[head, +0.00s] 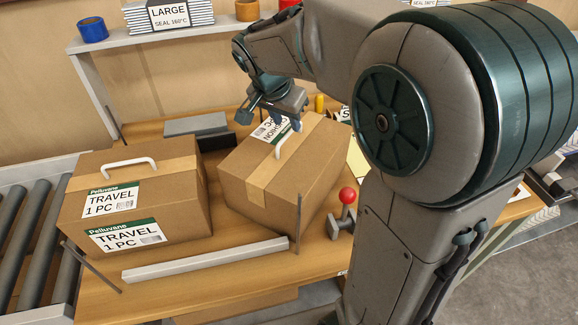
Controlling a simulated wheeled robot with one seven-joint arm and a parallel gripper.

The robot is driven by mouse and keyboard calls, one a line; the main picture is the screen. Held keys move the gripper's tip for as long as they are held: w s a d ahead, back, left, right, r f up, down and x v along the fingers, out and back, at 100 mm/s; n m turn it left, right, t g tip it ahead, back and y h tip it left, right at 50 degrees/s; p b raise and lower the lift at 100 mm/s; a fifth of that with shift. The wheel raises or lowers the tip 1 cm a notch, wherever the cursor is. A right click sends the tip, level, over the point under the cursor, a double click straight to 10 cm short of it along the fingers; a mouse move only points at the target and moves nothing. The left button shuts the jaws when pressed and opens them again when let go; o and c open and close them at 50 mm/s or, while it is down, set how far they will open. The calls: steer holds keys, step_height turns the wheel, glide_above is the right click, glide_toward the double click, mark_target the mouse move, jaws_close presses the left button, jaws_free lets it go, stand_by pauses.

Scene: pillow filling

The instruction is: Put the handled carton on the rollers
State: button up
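Two brown cartons with white handles are in the head view. The left carton (135,205) sits on the wooden table beside the rollers, its arched handle (129,162) standing free on top. It bears green-and-white "Pelluvane TRAVEL 1 PC" labels. The right carton (285,180) stands turned at an angle; its handle (283,143) and an upside-down label show on top. My gripper (280,120) is over the far part of the right carton's top, close to that handle. Its fingertips are too small and overlapped to show whether it grips. The grey rollers (35,235) run along the left edge.
A low grey bar (205,259) lies along the table front, with thin upright rods near its ends. A red-knobbed lever (346,196) stands right of the right carton. A shelf (125,42) behind holds a blue tape roll (92,29) and stacked bags.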

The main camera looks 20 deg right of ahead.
mark_target(289, 133)
steer(key=shift+x, duration=2.95)
steer(key=shift+s+a+f, duration=0.1)
steer(key=shift+a, duration=0.1)
jaws_close()
steer(key=shift+p, duration=0.3)
